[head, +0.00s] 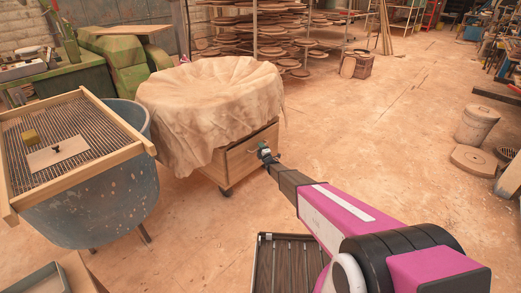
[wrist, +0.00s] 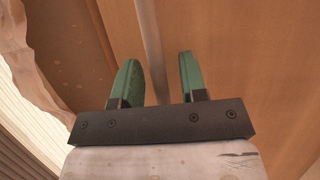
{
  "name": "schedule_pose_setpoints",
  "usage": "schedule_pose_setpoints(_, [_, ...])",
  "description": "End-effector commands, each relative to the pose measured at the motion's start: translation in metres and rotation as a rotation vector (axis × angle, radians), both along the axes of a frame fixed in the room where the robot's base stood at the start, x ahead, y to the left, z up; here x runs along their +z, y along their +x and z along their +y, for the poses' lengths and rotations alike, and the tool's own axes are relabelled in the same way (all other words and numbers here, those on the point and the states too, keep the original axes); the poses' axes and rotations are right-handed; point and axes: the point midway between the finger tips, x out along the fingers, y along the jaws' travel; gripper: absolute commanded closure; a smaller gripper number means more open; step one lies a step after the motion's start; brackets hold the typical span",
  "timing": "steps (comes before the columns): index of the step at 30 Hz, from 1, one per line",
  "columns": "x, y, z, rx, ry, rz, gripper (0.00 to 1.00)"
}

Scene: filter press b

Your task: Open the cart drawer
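The wooden cart (head: 213,172) stands left of centre on casters, its top draped with a beige cloth (head: 205,100). Its drawer front (head: 243,151) faces my arm and looks shut. My gripper (head: 265,150) is at the right part of this front, hiding some of it. In the wrist view my gripper (wrist: 158,78) has two green fingers spread apart. A thin grey bar handle (wrist: 150,45) runs between them, with a gap visible on either side. Behind it is the brown wood of the drawer front (wrist: 230,45).
A blue-grey tub (head: 105,200) with a wood-framed screen (head: 85,180) stands close left of the cart. A dark slatted tray (head: 285,265) is at the bottom centre. Shelves of round boards (head: 255,30) stand behind.

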Motion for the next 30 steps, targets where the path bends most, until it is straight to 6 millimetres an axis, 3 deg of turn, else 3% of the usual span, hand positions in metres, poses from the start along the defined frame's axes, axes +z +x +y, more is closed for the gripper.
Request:
schedule_pose_setpoints(2, [0.0, 0.0, 0.0, 0.0, 0.0, 0.0, 0.61])
schedule_pose_setpoints(4, [0.0, 0.0, 0.0, 0.0, 0.0, 0.0, 0.84])
schedule_pose_setpoints(6, [0.0, 0.0, 0.0, 0.0, 0.0, 0.0, 1.0])
schedule_pose_setpoints(14, [0.0, -0.003, -0.003, 0.0, 0.0, 0.0, 1.0])
schedule_pose_setpoints(19, [0.001, -0.015, -0.017, -0.001, 0.001, 0.0, 1.0])
schedule_pose_setpoints(30, [0.002, -0.072, -0.088, -0.003, 0.0, 0.001, 1.0])
